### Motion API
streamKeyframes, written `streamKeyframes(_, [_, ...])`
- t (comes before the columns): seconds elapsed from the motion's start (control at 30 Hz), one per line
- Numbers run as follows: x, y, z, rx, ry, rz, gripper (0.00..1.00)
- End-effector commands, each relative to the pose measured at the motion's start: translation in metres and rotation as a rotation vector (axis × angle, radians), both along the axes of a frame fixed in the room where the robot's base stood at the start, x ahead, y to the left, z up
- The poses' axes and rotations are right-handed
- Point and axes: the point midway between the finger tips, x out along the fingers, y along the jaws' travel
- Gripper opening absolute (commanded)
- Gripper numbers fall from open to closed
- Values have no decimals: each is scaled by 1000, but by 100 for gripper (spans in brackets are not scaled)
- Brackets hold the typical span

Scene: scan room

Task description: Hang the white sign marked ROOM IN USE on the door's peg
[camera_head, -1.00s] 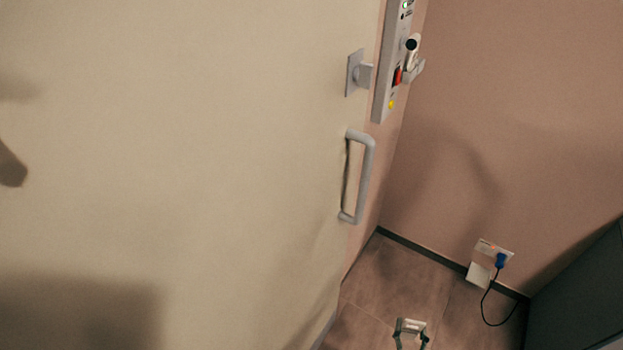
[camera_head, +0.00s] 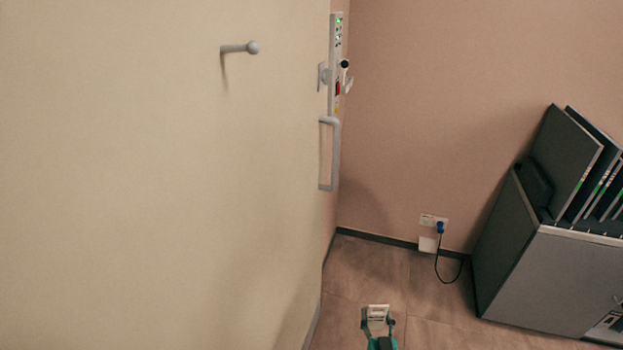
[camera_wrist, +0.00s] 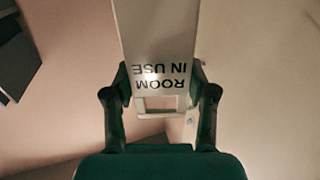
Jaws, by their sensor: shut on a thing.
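The door (camera_head: 150,200) fills the left of the head view, a plain cream surface. Its peg (camera_head: 238,48) is a light grey rod with a round knob, sticking out high on the door, with nothing on it. My gripper (camera_head: 378,323) shows at the bottom edge of the head view, low and to the right of the peg, well apart from it. It is shut on the white sign (camera_wrist: 160,40), whose ROOM IN USE lettering reads upside down in the wrist view. A rectangular opening shows at the sign's end between the fingers. In the head view only a small pale part of the sign (camera_head: 377,310) shows.
A handle (camera_head: 335,155) and a latch (camera_head: 323,77) sit near the door's right edge, beside a narrow wall panel (camera_head: 335,50). A grey cabinet (camera_head: 550,275) with dark folders stands at the right. A socket with a blue plug (camera_head: 440,228) is low on the pink wall.

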Motion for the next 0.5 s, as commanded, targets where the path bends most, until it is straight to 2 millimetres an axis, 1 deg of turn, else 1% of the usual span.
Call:
streamKeyframes(0.03, [8, 0, 9, 0, -4, 0, 33])
streamKeyframes(0.2, [27, -1, 31, 0, -4, 5, 33])
streamKeyframes(0.4, [45, 0, 52, -1, -3, 14, 33])
streamKeyframes(0.5, [48, 0, 56, 1, 0, 15, 33])
